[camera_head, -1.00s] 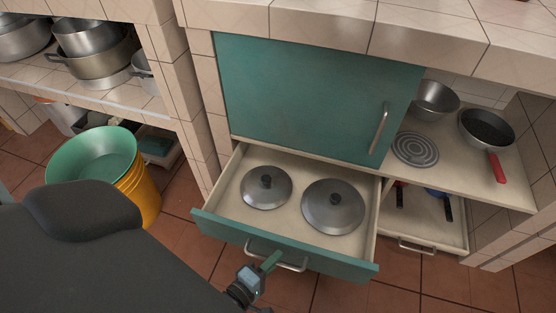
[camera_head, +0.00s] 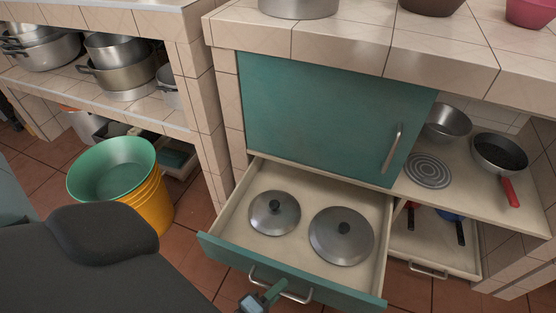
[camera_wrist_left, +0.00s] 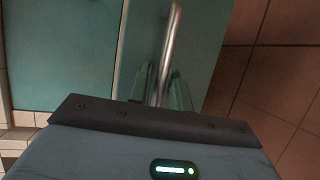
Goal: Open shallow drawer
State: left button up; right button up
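The shallow drawer (camera_head: 225,250) has a teal front and pale inside, and it is pulled well out below a teal cabinet door (camera_head: 325,120). Two grey metal lids with dark knobs, one smaller (camera_head: 286,217) and one larger (camera_head: 358,243), lie in it. Its metal bar handle (camera_head: 297,298) is on the front. My left gripper (camera_head: 270,296) is at this handle. In the left wrist view, the handle bar (camera_wrist_left: 170,45) runs between the greenish fingers (camera_wrist_left: 162,90), which look closed around it. My right gripper is not in view.
A green bucket (camera_head: 110,165) in a yellow one stands on the floor at left, near my arm. A lower drawer (camera_head: 452,258) with pan handles sits at right, under a shelf with a pan (camera_head: 500,152). Tiled floor is free before the drawer.

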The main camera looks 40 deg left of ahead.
pick_arm(q)
jog(key=d+p+v, duration=0.1)
jog(key=v, duration=0.6)
jog(key=shift+s+a, duration=0.4)
jog(key=shift+a, duration=0.1)
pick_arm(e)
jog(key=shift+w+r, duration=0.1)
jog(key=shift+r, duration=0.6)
